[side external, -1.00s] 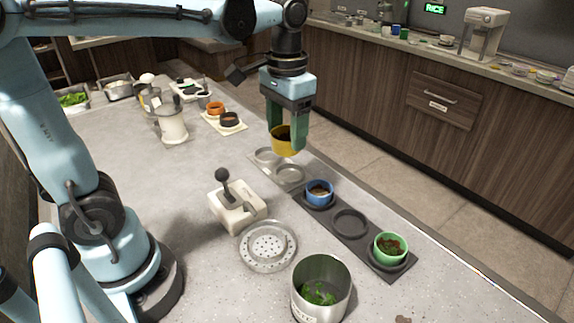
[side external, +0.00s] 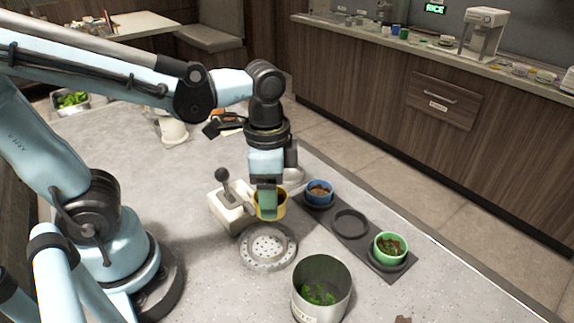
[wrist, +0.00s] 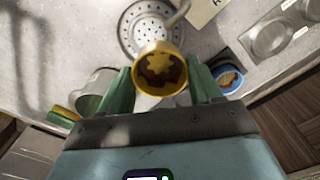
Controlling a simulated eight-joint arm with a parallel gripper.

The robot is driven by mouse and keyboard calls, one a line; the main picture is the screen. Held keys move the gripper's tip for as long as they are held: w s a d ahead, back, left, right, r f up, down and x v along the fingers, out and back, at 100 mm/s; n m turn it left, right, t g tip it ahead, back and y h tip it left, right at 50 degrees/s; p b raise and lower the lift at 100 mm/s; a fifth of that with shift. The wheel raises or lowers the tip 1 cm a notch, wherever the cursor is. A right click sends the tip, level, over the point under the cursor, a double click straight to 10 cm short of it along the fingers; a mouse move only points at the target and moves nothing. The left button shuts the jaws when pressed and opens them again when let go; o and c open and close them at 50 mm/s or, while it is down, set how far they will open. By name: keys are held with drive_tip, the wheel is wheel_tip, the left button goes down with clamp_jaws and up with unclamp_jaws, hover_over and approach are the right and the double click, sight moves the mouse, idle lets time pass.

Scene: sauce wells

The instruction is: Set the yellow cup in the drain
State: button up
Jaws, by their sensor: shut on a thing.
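The yellow cup (side external: 271,206) is held upright in my gripper (side external: 268,205), above the counter just behind the drain. In the wrist view the cup (wrist: 159,72) sits between the two green fingers, with brown and yellow contents inside. The drain (side external: 268,247) is a round grey disc with holes on the counter, in front of the cup in the side view. It also shows in the wrist view (wrist: 148,24), partly covered by the cup. The drain's top is empty.
A white block with a dark lever (side external: 228,205) stands left of the cup. A dark tray (side external: 377,262) holds a blue cup (side external: 319,192) and a green cup (side external: 389,247), with its middle well empty. A metal pot (side external: 321,289) with green leaves stands in front.

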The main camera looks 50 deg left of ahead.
drive_tip(key=shift+s+d+f+m, duration=0.3)
drive_tip(key=shift+s+f+m, duration=0.4)
drive_tip(key=shift+s+f, duration=0.05)
drive_tip(key=shift+f, duration=3.2)
drive_tip(key=shift+f, duration=0.45)
drive_tip(key=o, duration=1.1)
drive_tip(key=shift+r, duration=4)
